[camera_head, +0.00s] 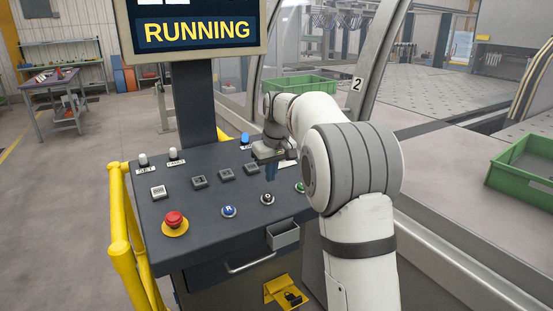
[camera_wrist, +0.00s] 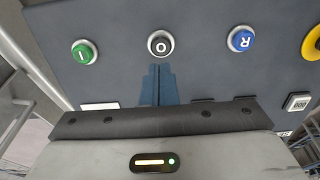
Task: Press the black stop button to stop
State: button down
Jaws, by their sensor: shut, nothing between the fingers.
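The black stop button marked O (camera_head: 267,199) sits in a light ring on the sloped dark console, between the blue R button (camera_head: 228,211) and the green button (camera_head: 300,187). In the wrist view the stop button (camera_wrist: 161,44) is just beyond my fingertips, in line with them. My gripper (camera_head: 271,178) is shut and empty, with its blue fingers together (camera_wrist: 157,70). In the head view the fingers hang over the panel behind the stop button. A gap to the button shows in both views; I cannot tell the exact height. The screen (camera_head: 198,30) reads RUNNING.
A red emergency button (camera_head: 174,219) on a yellow base is at the console's left front. Several small switches (camera_head: 199,181) stand behind. A yellow rail (camera_head: 121,247) runs along the left side. A small grey box (camera_head: 283,235) is on the front edge. Machine framing stands on the right.

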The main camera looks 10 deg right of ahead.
aim_at(268, 195)
jog(key=x, duration=0.6)
jog(key=shift+p, duration=0.35)
